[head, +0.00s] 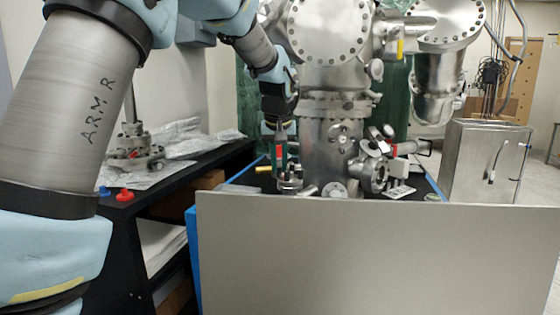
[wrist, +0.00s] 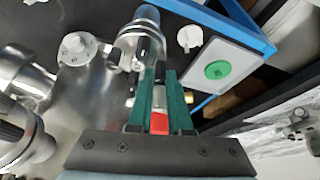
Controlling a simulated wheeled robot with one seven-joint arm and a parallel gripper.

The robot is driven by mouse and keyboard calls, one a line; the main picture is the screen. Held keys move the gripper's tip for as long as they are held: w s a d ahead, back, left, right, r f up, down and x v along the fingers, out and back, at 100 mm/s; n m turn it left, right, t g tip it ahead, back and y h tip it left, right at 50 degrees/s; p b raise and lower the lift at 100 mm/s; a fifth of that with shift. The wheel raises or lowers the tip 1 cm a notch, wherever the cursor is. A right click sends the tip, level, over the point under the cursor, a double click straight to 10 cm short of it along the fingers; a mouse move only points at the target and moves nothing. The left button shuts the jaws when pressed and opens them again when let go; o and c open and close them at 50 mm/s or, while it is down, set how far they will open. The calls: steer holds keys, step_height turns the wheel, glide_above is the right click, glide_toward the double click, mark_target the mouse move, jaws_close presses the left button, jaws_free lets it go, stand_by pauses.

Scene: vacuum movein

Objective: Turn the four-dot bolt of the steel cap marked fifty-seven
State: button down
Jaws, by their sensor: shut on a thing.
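My gripper (wrist: 164,78) has dark green fingers and is shut on a slim red-and-silver tool (wrist: 158,122). In the head view, my gripper (head: 281,168) points down just left of the big steel chamber column (head: 318,150), over small steel fittings (head: 289,184). In the wrist view, the fingertips lie close to a steel fitting with a round end (wrist: 138,32); I cannot tell whether the tool touches it. A flat steel flange (wrist: 77,48) is farther left. The mark fifty-seven and the four-dot bolt cannot be made out.
A grey panel (head: 380,250) stands in front of the chamber. Right of the column are a flanged port (head: 372,174) and a red-handled part (head: 408,147). A black bench (head: 165,190) with a red knob (head: 124,195) is at left. A green disc (wrist: 217,70) lies near the blue frame (wrist: 232,32).

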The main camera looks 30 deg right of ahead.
steer(key=m+g+h+p, duration=0.1)
steer(key=m+p, duration=0.1)
steer(key=m, duration=0.2)
steer(key=shift+w+a+m, duration=0.1)
steer(key=shift+a+m, duration=0.05)
steer(key=shift+m, duration=0.25)
steer(key=shift+h, duration=0.3)
steer(key=c, duration=0.8)
jaws_free()
steer(key=shift+c, duration=0.2)
